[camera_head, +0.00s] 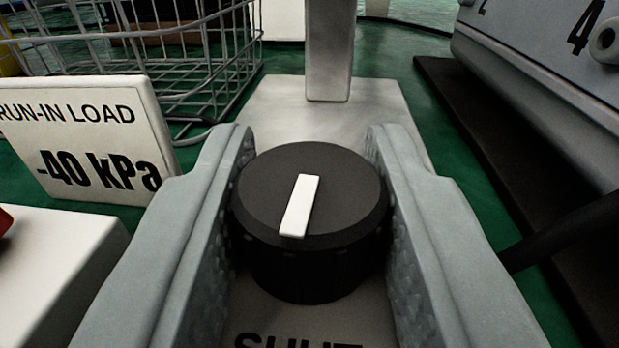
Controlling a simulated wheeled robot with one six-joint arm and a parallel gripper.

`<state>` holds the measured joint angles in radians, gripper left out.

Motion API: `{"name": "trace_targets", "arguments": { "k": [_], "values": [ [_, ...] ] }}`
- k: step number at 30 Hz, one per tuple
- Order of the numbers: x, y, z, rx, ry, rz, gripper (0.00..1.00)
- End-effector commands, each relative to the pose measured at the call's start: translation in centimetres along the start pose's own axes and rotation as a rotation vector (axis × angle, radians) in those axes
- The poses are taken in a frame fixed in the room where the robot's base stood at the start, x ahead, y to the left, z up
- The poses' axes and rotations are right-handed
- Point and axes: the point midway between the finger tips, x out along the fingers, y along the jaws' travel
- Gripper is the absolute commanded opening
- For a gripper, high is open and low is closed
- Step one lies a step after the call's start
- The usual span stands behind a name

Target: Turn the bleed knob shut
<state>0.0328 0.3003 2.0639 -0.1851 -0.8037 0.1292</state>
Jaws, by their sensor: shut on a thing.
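The bleed knob (340,205) is a round black knob with a white pointer bar on its top, in the middle of the camera_head view. The pointer bar runs nearly lengthwise in the picture, its upper end leaning slightly right. My gripper (308,165) has one grey finger on each side of the knob and is shut on it. Below the knob, a pale plate (300,318) carries the word "SHUT", partly cut off by the picture's lower edge. The knob's lower sides are partly hidden by the fingers.
A "RUN-IN LOAD -40 kPa" sign (85,140) stands at left, with a wire basket (190,75) behind it. A white post (329,50) rises beyond the knob. A grey housing (560,60) marked "4" stands at right on a black base. Green floor shows between.

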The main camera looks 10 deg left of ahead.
Motion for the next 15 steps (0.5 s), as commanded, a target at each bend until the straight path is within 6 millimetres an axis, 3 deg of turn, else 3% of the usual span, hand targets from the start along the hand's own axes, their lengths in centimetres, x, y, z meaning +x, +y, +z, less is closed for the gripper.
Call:
{"name": "trace_targets", "arguments": {
  "k": [15],
  "values": [
    [0.01, 0.02, -0.12, 0.000, 0.000, -0.112, 0.08]
  ]
}}
